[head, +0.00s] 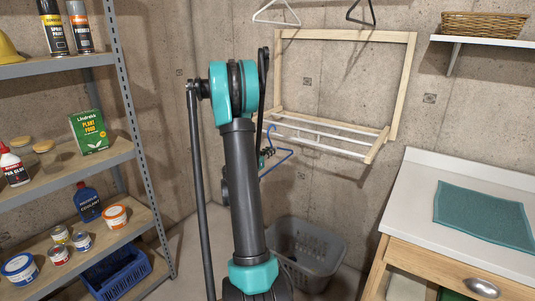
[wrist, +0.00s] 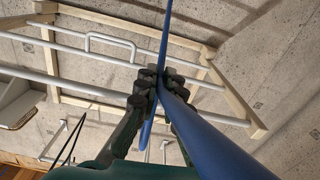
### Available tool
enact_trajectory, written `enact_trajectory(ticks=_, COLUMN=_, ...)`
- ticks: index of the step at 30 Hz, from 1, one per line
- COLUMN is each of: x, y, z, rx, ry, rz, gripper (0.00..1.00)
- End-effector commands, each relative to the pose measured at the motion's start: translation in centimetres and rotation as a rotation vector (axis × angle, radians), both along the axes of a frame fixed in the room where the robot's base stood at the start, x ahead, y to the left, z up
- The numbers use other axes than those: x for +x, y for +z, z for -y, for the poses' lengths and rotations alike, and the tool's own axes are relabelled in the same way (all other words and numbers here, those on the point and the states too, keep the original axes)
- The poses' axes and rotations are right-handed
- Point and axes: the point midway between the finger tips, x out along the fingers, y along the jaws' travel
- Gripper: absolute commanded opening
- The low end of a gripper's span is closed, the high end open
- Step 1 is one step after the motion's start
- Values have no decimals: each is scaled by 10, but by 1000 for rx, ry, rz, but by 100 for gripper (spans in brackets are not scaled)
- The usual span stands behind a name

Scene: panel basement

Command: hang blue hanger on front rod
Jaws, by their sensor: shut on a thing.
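The blue hanger (head: 277,164) is held in the air just below the wall rack, right of my arm in the head view. In the wrist view, the hanger (wrist: 205,135) passes between the fingers of my gripper (wrist: 158,86), which is shut on it. In the head view my gripper (head: 266,153) is small and partly hidden by my arm. The wooden rack (head: 408,85) carries white rods (head: 318,147). In the wrist view the white rods (wrist: 85,87) cross behind the gripper. I cannot tell whether the hanger touches a rod; its hook end is unclear.
A white hanger (head: 277,20) and a dark hanger (head: 361,20) show at the top. A grey laundry basket (head: 306,255) stands below the rack. A stocked metal shelf (head: 142,150) is at left; a counter with a teal cloth (head: 485,215) is at right.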

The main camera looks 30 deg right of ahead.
Motion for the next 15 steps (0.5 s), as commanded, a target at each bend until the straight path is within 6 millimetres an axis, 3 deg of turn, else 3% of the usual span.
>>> enact_trajectory(ticks=15, x=13, y=-5, z=31, rx=0, ry=1, rz=0, gripper=0)
